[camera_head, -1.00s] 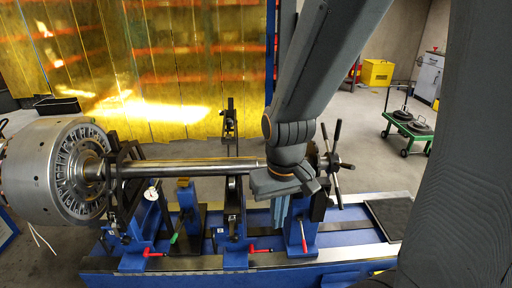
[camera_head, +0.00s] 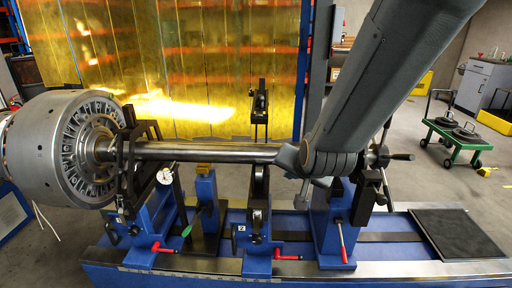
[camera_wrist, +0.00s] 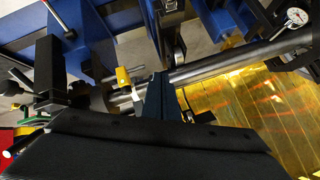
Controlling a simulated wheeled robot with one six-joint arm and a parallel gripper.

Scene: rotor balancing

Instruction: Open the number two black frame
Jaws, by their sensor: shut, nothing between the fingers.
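The number two stand is blue, with a white "2" label (camera_head: 241,228), in the middle of the head view. Its black lower frame (camera_head: 258,184) sits under the steel shaft (camera_head: 210,152). A black upright piece (camera_head: 260,103) rises behind the shaft in line with it and looks like the frame's raised top part. My gripper shows in the wrist view (camera_wrist: 158,98) as dark blue-grey fingers, shut and empty near the shaft. In the head view it is mostly hidden behind my arm, right of the number two stand. Contact with the shaft cannot be told.
A large metal rotor (camera_head: 65,150) is on the shaft's left end, beside a black frame (camera_head: 130,165) and dial gauge (camera_head: 165,176). Another stand (camera_head: 335,225) with a black handle (camera_head: 400,157) is at right. Yellow curtains (camera_head: 170,60) hang behind. A green cart (camera_head: 460,140) stands back right.

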